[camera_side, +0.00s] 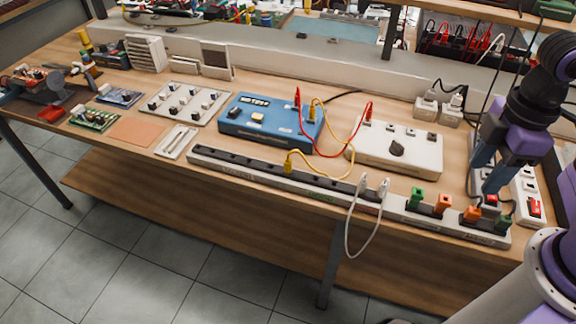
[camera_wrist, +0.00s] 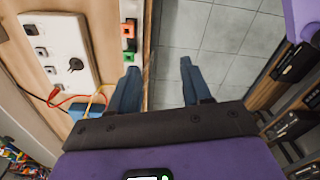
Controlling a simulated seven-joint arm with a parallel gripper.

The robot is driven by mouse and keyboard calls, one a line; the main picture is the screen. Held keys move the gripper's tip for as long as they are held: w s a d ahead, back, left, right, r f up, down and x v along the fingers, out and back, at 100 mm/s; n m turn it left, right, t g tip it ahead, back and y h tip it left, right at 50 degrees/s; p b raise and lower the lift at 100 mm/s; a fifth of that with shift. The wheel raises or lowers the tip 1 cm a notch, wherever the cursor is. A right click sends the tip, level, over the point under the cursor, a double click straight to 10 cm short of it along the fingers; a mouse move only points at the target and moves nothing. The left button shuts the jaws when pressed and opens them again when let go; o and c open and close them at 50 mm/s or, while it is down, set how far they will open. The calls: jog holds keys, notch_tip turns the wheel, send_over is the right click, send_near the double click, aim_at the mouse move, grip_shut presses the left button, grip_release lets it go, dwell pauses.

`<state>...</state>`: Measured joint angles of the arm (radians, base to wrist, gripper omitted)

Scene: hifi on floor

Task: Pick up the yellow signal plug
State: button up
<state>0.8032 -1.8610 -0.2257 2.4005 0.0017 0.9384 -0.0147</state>
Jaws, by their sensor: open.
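A yellow plug (camera_side: 289,163) stands upright in the long grey socket strip (camera_side: 240,172) at the table's front edge, with a yellow cable on it. The cable runs to another yellow plug (camera_side: 312,110) on the blue box (camera_side: 262,124). Which of these is the signal plug I cannot tell. My gripper (camera_side: 486,186) is at the right, over the strip's right end, well apart from both yellow plugs. In the wrist view my gripper (camera_wrist: 160,68) is open, with strip edge and floor between its fingers. Part of the yellow cable (camera_wrist: 95,100) shows left of them.
A white box (camera_side: 398,150) with a dark knob and a red cable (camera_side: 318,150) lie behind. Floor is open in front.

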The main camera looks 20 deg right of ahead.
jog(key=w+a+r+m, duration=0.2)
jog(key=w+a, duration=1.2)
jog(key=w, duration=0.3)
jog(key=m, duration=0.1)
send_over(288, 162)
notch_tip(288, 162, down, 3)
jog(key=f, duration=1.2)
jog(key=shift+w+d, duration=0.1)
jog(key=shift+w, duration=0.3)
jog(key=f, duration=0.4)
jog(key=shift+s+f, duration=0.1)
jog(key=shift+s, duration=0.25)
jog(key=shift+f, duration=0.65)
jog(key=shift+c, duration=0.4)
grip_shut()
